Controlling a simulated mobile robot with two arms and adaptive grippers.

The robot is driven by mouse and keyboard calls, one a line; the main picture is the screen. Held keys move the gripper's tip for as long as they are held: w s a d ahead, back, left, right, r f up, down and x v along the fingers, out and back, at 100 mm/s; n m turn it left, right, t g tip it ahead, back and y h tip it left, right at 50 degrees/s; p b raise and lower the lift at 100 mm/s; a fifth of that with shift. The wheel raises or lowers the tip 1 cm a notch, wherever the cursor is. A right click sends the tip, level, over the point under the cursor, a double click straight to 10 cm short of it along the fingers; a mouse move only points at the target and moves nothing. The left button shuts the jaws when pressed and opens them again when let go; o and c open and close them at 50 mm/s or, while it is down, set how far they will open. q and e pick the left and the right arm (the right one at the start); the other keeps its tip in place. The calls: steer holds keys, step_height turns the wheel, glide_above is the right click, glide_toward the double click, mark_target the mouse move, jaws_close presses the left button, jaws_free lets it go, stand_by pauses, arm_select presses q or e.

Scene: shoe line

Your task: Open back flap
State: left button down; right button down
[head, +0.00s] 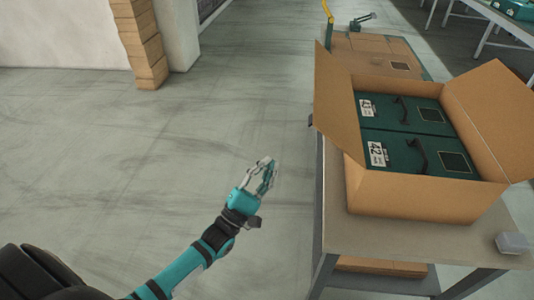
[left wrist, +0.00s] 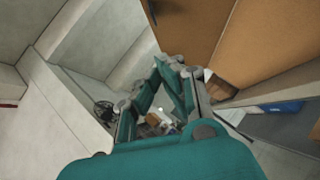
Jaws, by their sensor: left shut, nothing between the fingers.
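An open cardboard box (head: 425,198) stands on a table at the right of the head view. Its left flap (head: 336,105) stands up and leans outward, and its right flap (head: 492,115) is spread out to the right. I cannot clearly make out the back flap. Inside lie two dark green shoe boxes with black handles, labelled 43 (head: 425,112) and 42 (head: 405,150). My left gripper (head: 268,170) is shut and empty, left of the box and apart from it. In the left wrist view its fingers (left wrist: 168,65) point toward cardboard (left wrist: 265,40). My right gripper is out of view.
The grey table (head: 380,240) has a small pale block (head: 511,243) at its right corner and flat cardboard on a lower shelf (head: 385,266). Another carton (head: 385,50) stands behind. The floor left of the table is clear.

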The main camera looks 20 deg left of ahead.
mark_target(320, 117)
arm_select(q)
steer(key=s+d+r+p+x, duration=0.1)
steer(key=p+x, duration=0.2)
steer(key=x, duration=0.8)
steer(key=shift+s+d, duration=0.2)
steer(key=shift+d, duration=0.15)
steer(key=shift+r, duration=0.15)
steer(key=d+r+m+g+p, duration=0.1)
steer(key=r+m+p, duration=0.1)
steer(key=p, duration=0.2)
steer(key=d+r+m+g+h+p, duration=0.1)
steer(key=r+m+g+p, duration=0.1)
steer(key=r+p, duration=0.1)
steer(key=w+d+r+m+g+h+p, duration=0.1)
steer(key=d+r+m+p, duration=0.1)
steer(key=p, duration=0.3)
steer(key=shift+w+r, duration=0.1)
steer(key=shift+r, duration=0.2)
steer(key=shift+w+d+m+g+p, duration=0.1)
steer(key=shift+d+m+g+p, duration=0.3)
steer(key=shift+p, duration=0.2)
steer(key=shift+f, duration=0.2)
